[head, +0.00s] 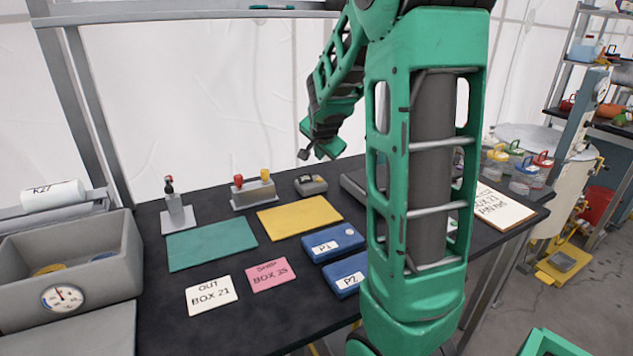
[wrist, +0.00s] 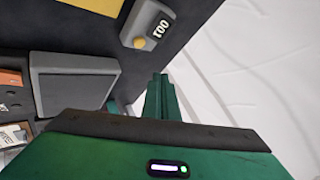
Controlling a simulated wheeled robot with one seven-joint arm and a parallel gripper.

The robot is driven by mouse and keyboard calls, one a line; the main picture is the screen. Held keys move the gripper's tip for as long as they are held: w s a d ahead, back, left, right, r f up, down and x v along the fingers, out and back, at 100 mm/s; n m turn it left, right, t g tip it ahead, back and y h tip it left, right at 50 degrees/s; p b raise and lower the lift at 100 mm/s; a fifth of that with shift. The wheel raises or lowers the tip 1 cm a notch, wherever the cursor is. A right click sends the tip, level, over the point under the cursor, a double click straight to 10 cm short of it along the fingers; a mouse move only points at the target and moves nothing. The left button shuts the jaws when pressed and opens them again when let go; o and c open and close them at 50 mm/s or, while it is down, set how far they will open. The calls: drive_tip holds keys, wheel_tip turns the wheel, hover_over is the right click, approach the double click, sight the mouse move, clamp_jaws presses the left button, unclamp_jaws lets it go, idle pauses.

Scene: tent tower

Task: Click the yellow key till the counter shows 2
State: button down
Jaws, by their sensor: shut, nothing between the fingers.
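The counter (head: 310,185) is a small grey box at the back of the black table in the head view. In the wrist view the counter (wrist: 152,22) shows from above, with a round yellow key (wrist: 139,43) and a small display. The digits appear upside down and seem to read 001. My gripper (head: 306,154) is above the table, up and near the counter, apart from it. In the wrist view my gripper (wrist: 161,84) is shut and empty, with its fingertips beyond the counter's edge and clear of the yellow key.
A yellow mat (head: 300,216) and a green mat (head: 211,243) lie in front. A stapler-like stand (head: 178,215) and a grey block with red and yellow knobs (head: 253,192) stand left of the counter. A grey tray (wrist: 75,90) is beside it. White tent wall is behind.

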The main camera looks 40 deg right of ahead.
drive_tip(key=shift+w+d+m+y, duration=0.1)
drive_tip(key=shift+m+y, duration=0.2)
drive_tip(key=shift+m, duration=0.3)
drive_tip(key=shift+w+d+m+y, duration=0.1)
drive_tip(key=shift+m+y, duration=0.2)
drive_tip(key=shift+m, duration=0.3)
drive_tip(key=shift+s+d+r+m+t+y, duration=0.1)
drive_tip(key=shift+r+m+t+y, duration=0.4)
drive_tip(key=shift+m, duration=0.9)
drive_tip(key=shift+s+r+m+t+y, duration=0.15)
drive_tip(key=shift+r+m+y, duration=0.7)
drive_tip(key=shift+m, duration=0.55)
drive_tip(key=shift+d+r+m+t+y, duration=0.1)
drive_tip(key=shift+r+m+t+y, duration=0.5)
drive_tip(key=shift+m, duration=0.8)
drive_tip(key=shift+f+g, duration=0.1)
drive_tip(key=shift+g, duration=0.15)
hover_over(321, 181)
drive_tip(key=shift+f, duration=4.45)
